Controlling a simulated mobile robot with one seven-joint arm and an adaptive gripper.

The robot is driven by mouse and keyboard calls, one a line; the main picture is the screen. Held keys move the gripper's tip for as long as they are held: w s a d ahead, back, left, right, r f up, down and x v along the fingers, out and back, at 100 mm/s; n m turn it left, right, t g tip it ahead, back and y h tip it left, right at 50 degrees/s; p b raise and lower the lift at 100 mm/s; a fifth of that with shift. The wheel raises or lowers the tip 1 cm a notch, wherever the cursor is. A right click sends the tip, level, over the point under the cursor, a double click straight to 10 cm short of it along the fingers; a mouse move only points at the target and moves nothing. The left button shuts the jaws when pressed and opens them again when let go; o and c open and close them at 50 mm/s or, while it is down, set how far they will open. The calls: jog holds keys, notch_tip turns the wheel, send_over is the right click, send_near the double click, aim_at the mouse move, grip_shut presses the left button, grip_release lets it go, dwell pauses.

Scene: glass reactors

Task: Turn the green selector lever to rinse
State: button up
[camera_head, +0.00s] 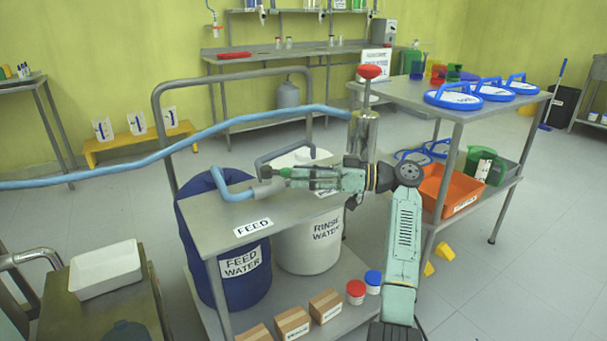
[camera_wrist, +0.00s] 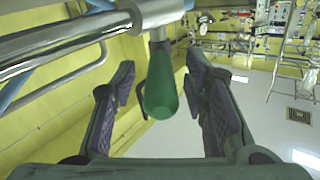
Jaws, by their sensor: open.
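The green selector lever (camera_wrist: 161,92) hangs from a grey metal valve body (camera_wrist: 160,14) in the wrist view. In the head view the lever (camera_head: 284,172) is small and partly covered by my gripper (camera_head: 296,176). The lever points right from the valve (camera_head: 264,189), toward my gripper. My gripper (camera_wrist: 160,98) is open, with one finger on each side of the lever and visible gaps between. A FEED label (camera_head: 253,227) lies on the bench front.
Below the bench stand a blue FEED WATER barrel (camera_head: 236,280) and a white RINSE WATER barrel (camera_head: 318,255). A blue hose (camera_head: 230,124) crosses behind. A steel post with a red knob (camera_head: 369,72) stands behind my wrist. An orange crate (camera_head: 446,190) is on the right cart.

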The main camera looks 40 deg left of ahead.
jog(key=shift+w+d, duration=0.1)
jog(key=v, duration=1.1)
jog(key=shift+w+d, duration=0.15)
jog(key=shift+d, duration=0.2)
jog(key=shift+c, duration=0.2)
